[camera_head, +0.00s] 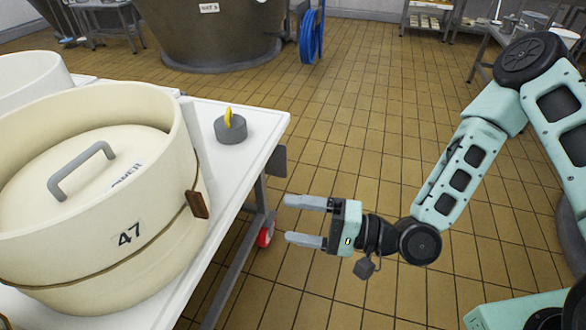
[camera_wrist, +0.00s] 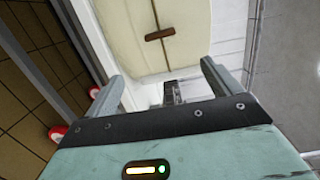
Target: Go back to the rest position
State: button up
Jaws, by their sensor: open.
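My gripper (camera_head: 306,221) is open and empty in the head view. It hangs over the tiled floor, to the right of the white table (camera_head: 258,117) and apart from it, with its fingers pointing left toward the table. In the wrist view my gripper (camera_wrist: 162,85) shows two spread fingers with nothing held between them. Beyond them are the side of a cream round mould (camera_wrist: 112,20) and its brown toggle.
The cream mould marked 47 (camera_head: 165,255) holds a lid with a grey handle (camera_head: 80,168). A grey weight with a yellow handle (camera_head: 231,129) stands near the table's right edge. A copper vat (camera_head: 210,45) and blue hose (camera_head: 311,38) are behind. Open floor lies centrally.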

jog(key=d+f+n+g+h, duration=0.3)
jog(key=d+n+g+h, duration=0.15)
jog(key=n+h, duration=0.55)
jog(key=s+d+r+n+h, duration=0.1)
jog(key=s+d+r+h, duration=0.2)
jog(key=s+r, duration=0.4)
jog(key=s+d+r+h, duration=0.2)
jog(key=s+r+h, duration=0.25)
jog(key=r, duration=0.35)
notch_tip(320, 180, up, 21)
jog(key=p, duration=2)
jog(key=shift+s+f+y, duration=0.2)
jog(key=shift+y, duration=0.15)
jog(key=shift+d+g, duration=0.1)
jog(key=shift+g, duration=0.15)
